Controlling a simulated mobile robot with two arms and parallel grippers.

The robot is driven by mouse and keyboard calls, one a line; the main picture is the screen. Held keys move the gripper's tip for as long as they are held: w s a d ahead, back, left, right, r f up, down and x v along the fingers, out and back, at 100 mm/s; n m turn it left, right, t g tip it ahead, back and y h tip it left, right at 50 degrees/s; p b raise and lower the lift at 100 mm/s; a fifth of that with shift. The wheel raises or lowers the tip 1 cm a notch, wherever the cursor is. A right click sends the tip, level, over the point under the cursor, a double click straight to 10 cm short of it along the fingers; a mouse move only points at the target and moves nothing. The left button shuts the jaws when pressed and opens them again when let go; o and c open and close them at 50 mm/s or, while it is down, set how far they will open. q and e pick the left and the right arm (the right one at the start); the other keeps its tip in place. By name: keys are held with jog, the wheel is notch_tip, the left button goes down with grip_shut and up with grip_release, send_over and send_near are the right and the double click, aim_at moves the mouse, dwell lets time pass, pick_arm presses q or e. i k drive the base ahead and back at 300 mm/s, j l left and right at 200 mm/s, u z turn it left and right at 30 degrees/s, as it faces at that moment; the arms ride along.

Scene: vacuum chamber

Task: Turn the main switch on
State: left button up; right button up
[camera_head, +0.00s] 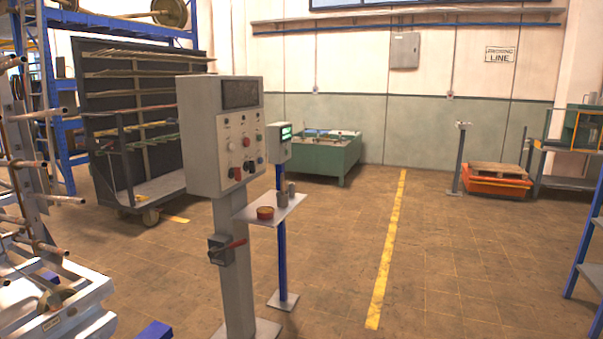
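A grey control box (221,136) stands on a grey post in the middle-left of the head view. Its front carries a dark display (240,94) and several knobs and buttons, some of them red. Lower on the post is a small dark switch box (218,249) with a red lever handle (236,244) that sticks out to the right. This looks like the main switch; I cannot tell from here whether it is on or off. Neither of my grippers is in view.
A small shelf (283,211) with a red round container (265,213) and cups adjoins the post, beside a blue pole. A rack cart (139,120) stands behind left, white machinery (60,310) at the near left. The floor right of the post is open.

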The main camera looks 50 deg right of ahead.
aim_at(236, 172)
jog(key=z, duration=1.25)
jog(key=i+l+u, duration=0.15)
jog(key=i, duration=0.35)
